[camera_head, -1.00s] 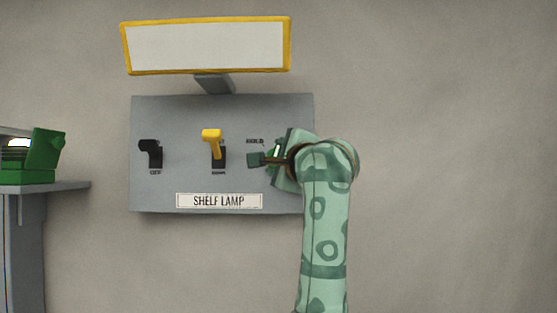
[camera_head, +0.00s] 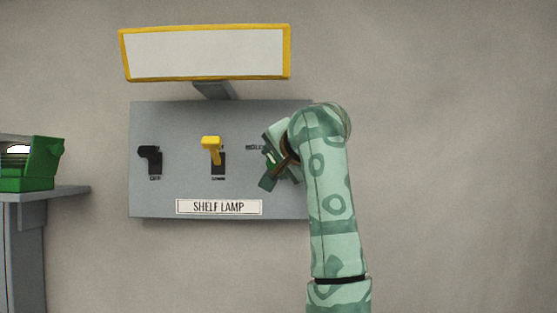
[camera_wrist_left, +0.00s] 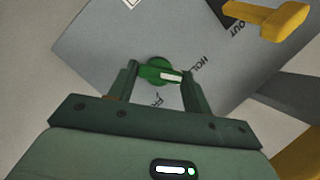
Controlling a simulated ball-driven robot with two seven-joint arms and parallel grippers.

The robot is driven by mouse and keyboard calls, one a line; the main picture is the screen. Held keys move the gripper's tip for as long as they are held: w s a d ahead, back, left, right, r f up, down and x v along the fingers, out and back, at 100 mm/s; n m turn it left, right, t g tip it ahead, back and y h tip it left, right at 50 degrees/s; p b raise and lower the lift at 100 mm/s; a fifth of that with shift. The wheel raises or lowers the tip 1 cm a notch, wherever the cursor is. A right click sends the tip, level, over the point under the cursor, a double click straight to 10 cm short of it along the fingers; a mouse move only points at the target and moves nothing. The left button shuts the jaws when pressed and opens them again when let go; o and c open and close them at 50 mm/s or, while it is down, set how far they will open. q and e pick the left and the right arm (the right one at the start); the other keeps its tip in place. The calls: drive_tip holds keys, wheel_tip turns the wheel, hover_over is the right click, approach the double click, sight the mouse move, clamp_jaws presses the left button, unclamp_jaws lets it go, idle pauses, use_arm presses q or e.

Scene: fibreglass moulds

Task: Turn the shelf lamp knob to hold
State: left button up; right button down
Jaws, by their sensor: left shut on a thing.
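The grey shelf lamp panel (camera_head: 185,180) is on the wall, with a SHELF LAMP label (camera_head: 219,207) low on it. My left gripper (camera_head: 271,160) is at the panel's right side and covers most of the knob there. In the left wrist view, the round green knob (camera_wrist_left: 152,70) sits between the two fingers, which are shut on it. Its white mark (camera_wrist_left: 171,76) points right, towards the HOLD lettering (camera_wrist_left: 201,70). More lettering below the knob is partly hidden. My right gripper is not in view.
A black switch (camera_head: 150,157) and a yellow switch (camera_head: 211,146) stand left of the knob. A yellow-framed white board (camera_head: 205,52) is above the panel. A green object (camera_head: 28,165) rests on a shelf (camera_head: 60,191) at far left. The wall at right is clear.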

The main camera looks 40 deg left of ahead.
use_arm(q)
drive_tip(key=shift+f+n+h, duration=0.1)
drive_tip(key=shift+n+h, duration=0.5)
drive_tip(key=shift+n, duration=0.1)
drive_tip(key=o, duration=1)
drive_tip(key=shift+s, duration=0.1)
drive_tip(key=shift+b+v, duration=1.65)
drive_tip(key=shift+v, duration=6.5)
